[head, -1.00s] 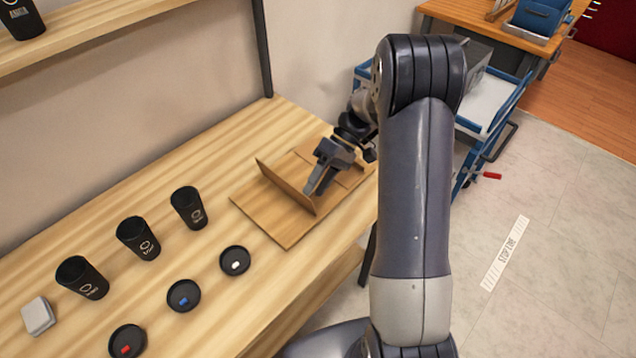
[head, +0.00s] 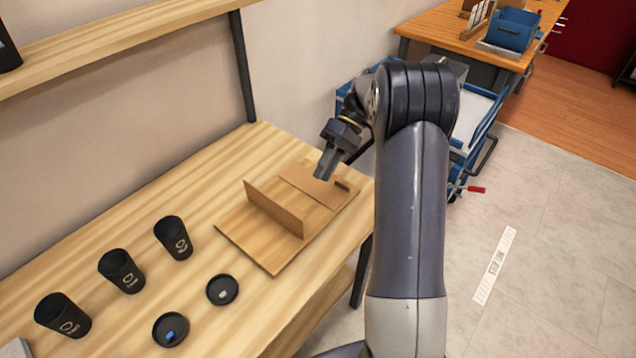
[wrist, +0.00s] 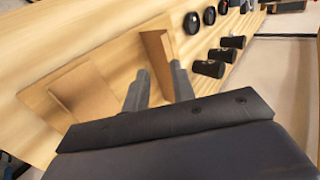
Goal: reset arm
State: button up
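My gripper (head: 325,174) hangs in the air over the back right part of the wooden board (head: 250,243) with its upright divider (head: 274,208). In the wrist view its two fingers (wrist: 161,88) stand apart with nothing between them. The board also shows in the wrist view (wrist: 88,85), below and to the left of the fingers. My arm is bent, with its elbow high on the right of the head view.
Several black cups (head: 121,271) and lids (head: 222,290) stand left on the wooden table (head: 205,205). A shelf (head: 110,38) runs above. A blue cart (head: 478,140) stands behind my arm.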

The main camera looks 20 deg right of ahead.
jog(key=shift+w+d+r, duration=0.1)
jog(key=shift+r, duration=0.1)
jog(key=shift+x, duration=4.35)
jog(key=shift+w+d+f, duration=0.1)
